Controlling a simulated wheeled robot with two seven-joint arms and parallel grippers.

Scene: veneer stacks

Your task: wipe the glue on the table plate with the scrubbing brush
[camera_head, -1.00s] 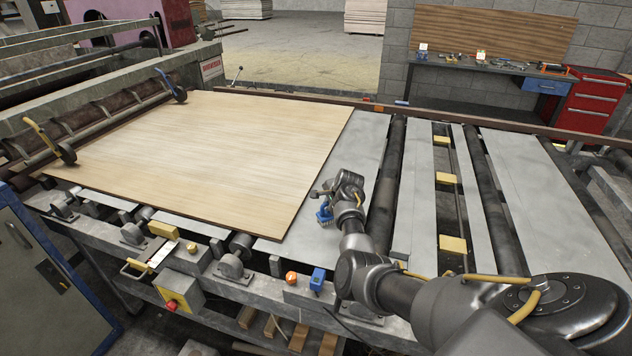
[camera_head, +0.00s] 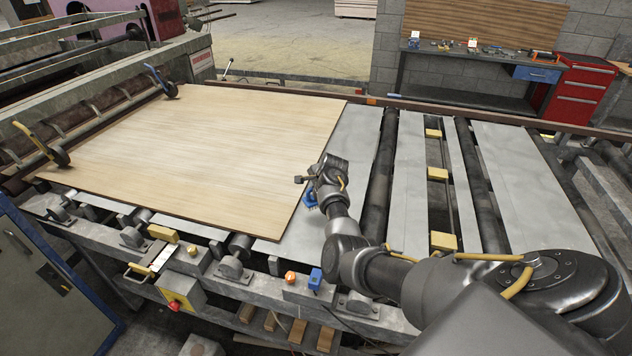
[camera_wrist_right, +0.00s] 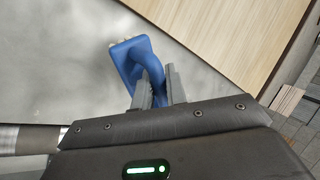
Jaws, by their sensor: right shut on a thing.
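My right gripper (camera_head: 309,190) is shut on the blue scrubbing brush (camera_head: 310,201), over the grey table plate (camera_head: 357,135) just right of the wooden sheet's edge. In the right wrist view the gripper's fingers (camera_wrist_right: 158,85) are closed around the blue handle of the brush (camera_wrist_right: 132,62). Pale bristles show at its far end. The brush is at or close above the plate (camera_wrist_right: 60,70); I cannot tell if it touches. I cannot make out glue on the plate. My left gripper is not in view.
A large veneer sheet (camera_head: 210,150) covers the left of the table, its edge close beside the brush. Dark rollers (camera_head: 386,165) and yellow blocks (camera_head: 438,174) lie to the right. An orange button (camera_head: 290,278) and a blue part (camera_head: 315,279) stand on the front rail.

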